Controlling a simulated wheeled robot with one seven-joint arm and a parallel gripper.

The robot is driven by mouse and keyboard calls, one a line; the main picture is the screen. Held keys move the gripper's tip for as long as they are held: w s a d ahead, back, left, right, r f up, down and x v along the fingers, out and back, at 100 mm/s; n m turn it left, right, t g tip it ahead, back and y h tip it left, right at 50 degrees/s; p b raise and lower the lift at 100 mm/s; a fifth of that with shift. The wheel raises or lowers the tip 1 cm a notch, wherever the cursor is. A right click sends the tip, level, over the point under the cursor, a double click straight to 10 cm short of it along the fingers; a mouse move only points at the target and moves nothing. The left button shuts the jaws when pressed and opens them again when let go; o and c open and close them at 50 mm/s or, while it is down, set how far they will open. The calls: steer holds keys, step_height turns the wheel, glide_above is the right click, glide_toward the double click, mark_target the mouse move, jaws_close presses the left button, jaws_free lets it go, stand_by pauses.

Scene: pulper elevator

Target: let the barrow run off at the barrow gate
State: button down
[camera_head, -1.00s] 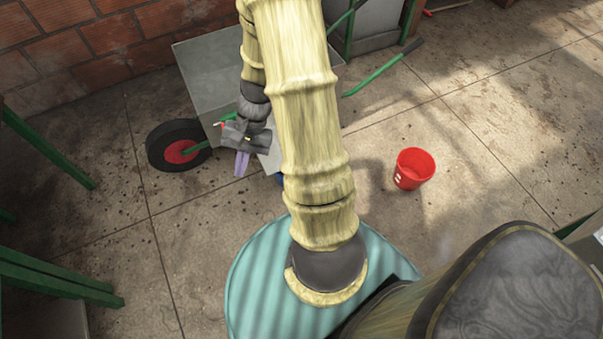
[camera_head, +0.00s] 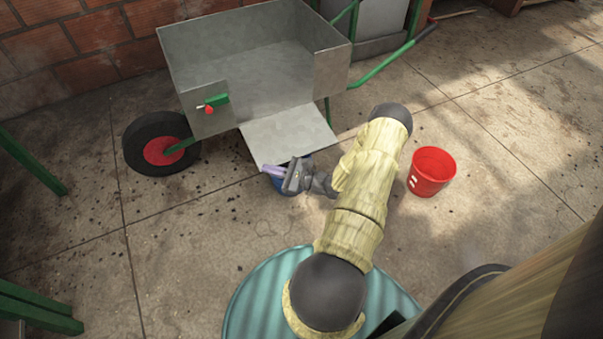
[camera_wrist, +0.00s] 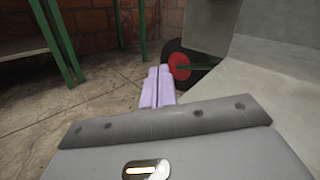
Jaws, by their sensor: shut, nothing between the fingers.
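The grey metal barrow (camera_head: 190,65) stands by the brick wall in the head view. Its side has a gap, and a grey flap, the barrow gate (camera_head: 290,135), slopes outward and down from it. A green latch with a red knob (camera_head: 209,108) sits on the panel left of the gap. My gripper (camera_head: 270,171) is shut and empty, just below the flap's lower edge. In the wrist view its lilac fingers (camera_wrist: 158,87) lie together.
A red bucket (camera_head: 432,171) stands on the floor to the right. The barrow's black wheel with a red hub (camera_head: 160,146) is at left and shows in the wrist view (camera_wrist: 182,66). Green-framed stands are at the left edge.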

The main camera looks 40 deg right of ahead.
steer(key=s+d+f+m+t+h+b, duration=0.2)
steer(key=d+f+m+h+b, duration=0.2)
steer(key=f, duration=0.5)
steer(key=s+d+f+m+t+h+b, duration=0.2)
steer(key=s+d+f+m+h+b, duration=0.1)
steer(key=d+f+m+h, duration=0.5)
step_height(320, 180, down, 2)
steer(key=d+h+b, duration=0.1)
steer(key=d+h, duration=0.1)
steer(key=h, duration=0.1)
steer(key=shift+s+f, duration=0.2)
steer(key=shift+w+b, duration=0.1)
steer(key=shift+b, duration=0.2)
steer(key=w+d+r+b, duration=0.2)
steer(key=w+r+b, duration=0.4)
steer(key=w, duration=0.3)
steer(key=shift+w+r+b, duration=0.15)
steer(key=shift+w+b, duration=0.05)
steer(key=shift+b, duration=0.45)
steer(key=shift+s+d+r+p, duration=0.1)
steer(key=shift+d+r+p, duration=0.1)
steer(key=shift+p, duration=0.25)
